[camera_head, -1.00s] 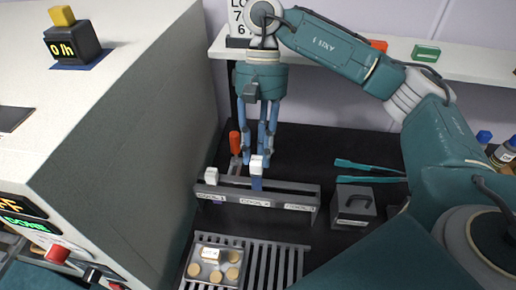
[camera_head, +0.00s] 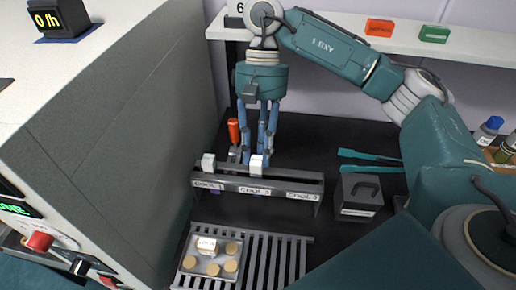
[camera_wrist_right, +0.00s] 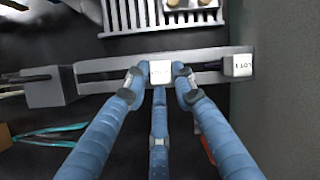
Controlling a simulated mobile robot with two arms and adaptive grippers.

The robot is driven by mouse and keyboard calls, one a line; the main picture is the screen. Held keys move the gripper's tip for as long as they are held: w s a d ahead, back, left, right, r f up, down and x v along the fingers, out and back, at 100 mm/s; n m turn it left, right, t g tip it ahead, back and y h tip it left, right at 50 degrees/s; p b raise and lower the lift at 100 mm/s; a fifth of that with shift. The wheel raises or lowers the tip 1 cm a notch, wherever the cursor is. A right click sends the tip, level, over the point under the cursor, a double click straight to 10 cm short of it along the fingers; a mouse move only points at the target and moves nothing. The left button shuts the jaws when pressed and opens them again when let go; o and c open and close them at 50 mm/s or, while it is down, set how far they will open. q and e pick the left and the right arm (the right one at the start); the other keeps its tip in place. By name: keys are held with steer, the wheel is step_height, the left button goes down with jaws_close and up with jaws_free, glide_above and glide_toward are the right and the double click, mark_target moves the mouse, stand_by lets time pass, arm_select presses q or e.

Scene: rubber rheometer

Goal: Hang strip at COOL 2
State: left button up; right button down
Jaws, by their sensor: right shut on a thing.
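My right gripper (camera_head: 260,150) points down over the cooling rack (camera_head: 310,177) and is shut on a strip with a white tag (camera_head: 256,163). In the right wrist view the tag (camera_wrist_right: 160,72) sits between the fingertips, over the rack bar (camera_wrist_right: 112,66). The tag is at the rack's top, just above the COOL 2 label (camera_head: 254,191). The strip's body is hidden in the head view. Another white-tagged strip (camera_head: 208,163) hangs at COOL 1; its tag (camera_wrist_right: 238,65) reads LOT 1 in the right wrist view. COOL 3 looks empty. My left gripper is not in view.
A metal tray with several tan discs (camera_head: 212,266) sits on a slatted grate (camera_head: 291,262) in front of the rack. A dark block with a handle (camera_head: 359,197) and teal tongs (camera_head: 370,163) lie to the right. The large grey machine (camera_head: 110,130) stands close on the left.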

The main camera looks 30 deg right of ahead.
steer(key=shift+f, duration=0.4)
steer(key=shift+f+b, duration=0.2)
steer(key=shift+b, duration=0.2)
steer(key=shift+d+f, duration=0.1)
steer(key=shift+f, duration=0.05)
steer(key=c, duration=1.4)
jaws_free()
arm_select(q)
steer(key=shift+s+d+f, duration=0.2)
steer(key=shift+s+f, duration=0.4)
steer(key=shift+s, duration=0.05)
arm_select(e)
steer(key=shift+o, duration=0.2)
